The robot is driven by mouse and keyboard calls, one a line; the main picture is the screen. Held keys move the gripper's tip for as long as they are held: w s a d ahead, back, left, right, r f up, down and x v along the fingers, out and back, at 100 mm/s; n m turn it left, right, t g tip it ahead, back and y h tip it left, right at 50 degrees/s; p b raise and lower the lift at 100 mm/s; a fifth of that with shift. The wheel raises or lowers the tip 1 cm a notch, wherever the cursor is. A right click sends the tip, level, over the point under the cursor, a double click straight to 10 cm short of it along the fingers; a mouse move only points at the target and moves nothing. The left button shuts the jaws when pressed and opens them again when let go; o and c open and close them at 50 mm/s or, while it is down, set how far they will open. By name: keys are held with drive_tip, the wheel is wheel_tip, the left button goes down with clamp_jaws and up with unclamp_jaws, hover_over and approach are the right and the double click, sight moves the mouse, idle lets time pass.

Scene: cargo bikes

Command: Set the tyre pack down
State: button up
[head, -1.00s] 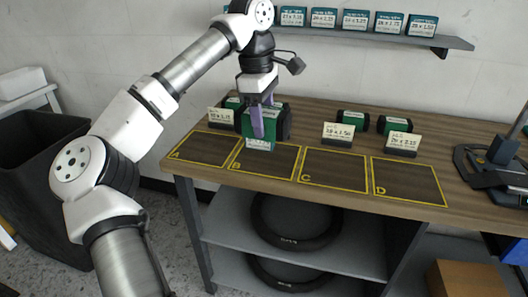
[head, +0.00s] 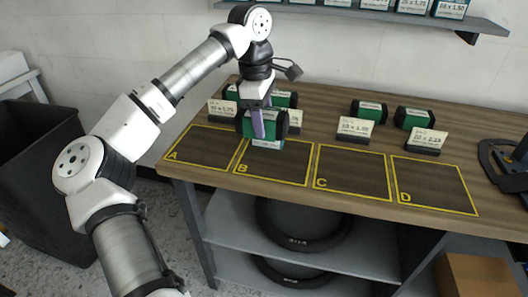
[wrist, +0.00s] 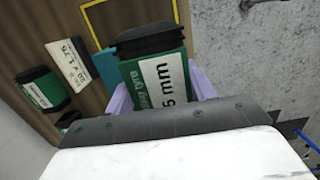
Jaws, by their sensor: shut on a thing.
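My gripper (head: 257,124) is shut on a green and black tyre pack (head: 275,123), with its purple fingers on either side. In the head view the pack is over the back of bay B (head: 272,165); I cannot tell whether it touches anything. In the wrist view the held pack (wrist: 160,80) shows a white label ending in "5 mm". A teal piece with a white label (head: 267,144) shows just under the pack, by bay B's back line. It shows in the wrist view too (wrist: 106,66). The pack's underside is hidden.
Yellow-outlined bays A (head: 205,148), C (head: 352,174) and D (head: 435,186) are empty. Behind them stand size cards (head: 355,128) and other packs (head: 368,111). A black stand (head: 510,165) is at the bench's right end. A wall shelf (head: 400,15) holds boxes.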

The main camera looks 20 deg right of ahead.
wheel_tip(320, 180, down, 11)
drive_tip(key=shift+r+p, duration=0.1)
drive_tip(key=shift+p, duration=0.45)
drive_tip(key=o, duration=1.3)
drive_tip(key=r, duration=0.4)
drive_tip(key=r+b, duration=0.1)
drive_tip(key=r, duration=0.3)
drive_tip(key=w+a+r, duration=0.1)
drive_tip(key=r, duration=0.3)
